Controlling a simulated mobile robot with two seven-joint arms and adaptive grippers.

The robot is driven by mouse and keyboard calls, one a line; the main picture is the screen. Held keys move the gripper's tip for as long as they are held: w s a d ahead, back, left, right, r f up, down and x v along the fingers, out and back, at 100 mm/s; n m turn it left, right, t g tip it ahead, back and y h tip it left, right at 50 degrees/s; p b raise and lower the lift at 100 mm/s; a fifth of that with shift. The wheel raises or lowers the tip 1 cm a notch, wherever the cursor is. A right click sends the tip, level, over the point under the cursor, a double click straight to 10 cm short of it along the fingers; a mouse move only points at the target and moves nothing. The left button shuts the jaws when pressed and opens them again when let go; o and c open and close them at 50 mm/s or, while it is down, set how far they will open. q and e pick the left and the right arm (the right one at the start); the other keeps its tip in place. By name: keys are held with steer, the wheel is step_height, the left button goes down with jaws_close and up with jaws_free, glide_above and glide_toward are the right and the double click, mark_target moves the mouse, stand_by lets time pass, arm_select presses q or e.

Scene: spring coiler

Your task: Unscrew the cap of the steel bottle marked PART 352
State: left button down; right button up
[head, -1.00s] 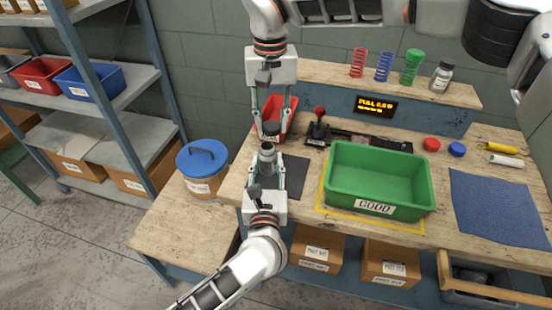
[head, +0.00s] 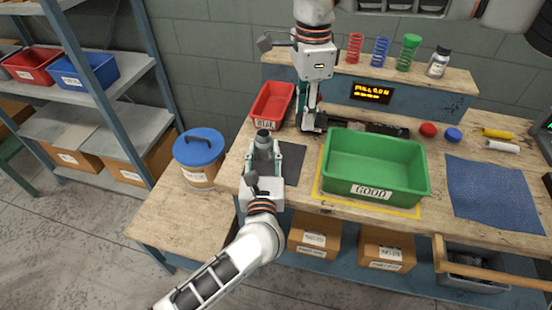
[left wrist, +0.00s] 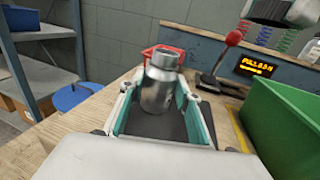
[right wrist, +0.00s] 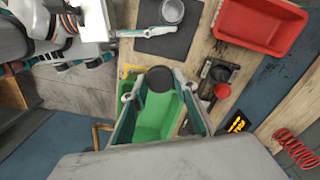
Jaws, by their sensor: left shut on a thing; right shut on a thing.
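The steel bottle (head: 264,145) stands upright with a bare, uncapped neck in my left gripper (head: 263,158). Its grey body also shows between the fingers in the left wrist view (left wrist: 160,88). No marking is readable on it. My right gripper (head: 309,118) is shut on the black cap (right wrist: 160,79), clear in the right wrist view. It is to the right of the bottle and apart from it. In the right wrist view, the bottle's open mouth (right wrist: 173,10) shows at the top.
A dark mat (head: 289,163) lies by the bottle. The red bin (head: 271,101) stands behind, the green GOOD bin (head: 376,164) to the right. A red-knobbed lever (left wrist: 233,39) is near my right gripper. The blue cloth (head: 495,190) lies far right.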

steer(key=shift+f, duration=0.2)
glide_toward(287, 162)
steer(key=d+f, duration=0.2)
steer(key=f, duration=0.1)
steer(key=s+d+f, duration=0.1)
steer(key=f, duration=0.1)
steer(key=shift+d+f, duration=0.2)
steer(key=shift+d, duration=0.1)
steer(key=a, duration=0.2)
steer(key=w+a, duration=0.1)
steer(key=a, duration=0.1)
steer(key=shift+w+f, duration=0.1)
steer(key=shift+f, duration=0.45)
steer(key=shift+d, duration=0.15)
steer(key=shift+f, duration=0.25)
steer(key=o, duration=1.2)
steer(key=shift+r, duration=0.1)
